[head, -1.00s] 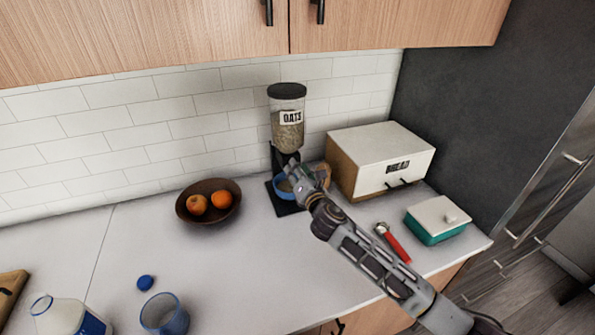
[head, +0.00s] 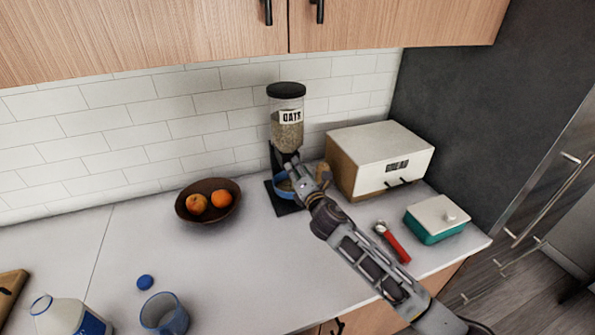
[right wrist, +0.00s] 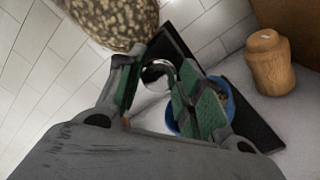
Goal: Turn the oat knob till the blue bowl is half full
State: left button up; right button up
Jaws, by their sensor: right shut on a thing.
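The oat dispenser (head: 286,118), a clear jar with a black lid and OATS label, stands on a black stand against the tiled wall. The blue bowl (head: 281,188) sits on the stand's base under it, partly covered by my gripper. My right gripper (head: 292,166) is at the front of the dispenser. In the right wrist view, its green-padded fingers (right wrist: 158,92) are shut on the oat knob (right wrist: 157,71), mostly hidden. The bowl's rim (right wrist: 228,103) shows behind one finger. My left gripper is out of view.
A bread box (head: 380,155) stands right of the dispenser, with a wooden shaker (right wrist: 270,62) near it. A brown fruit bowl (head: 190,214) is on the left. A red-handled tool (head: 397,247) and teal butter dish (head: 432,232) lie right of my arm.

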jog(key=o, duration=1)
jog(key=shift+o, duration=0.2)
jog(key=shift+s+d, duration=0.1)
jog(key=shift+s, duration=0.05)
jog(key=v, duration=1.1)
jog(key=shift+s, duration=0.3)
jog(key=shift+d, duration=0.1)
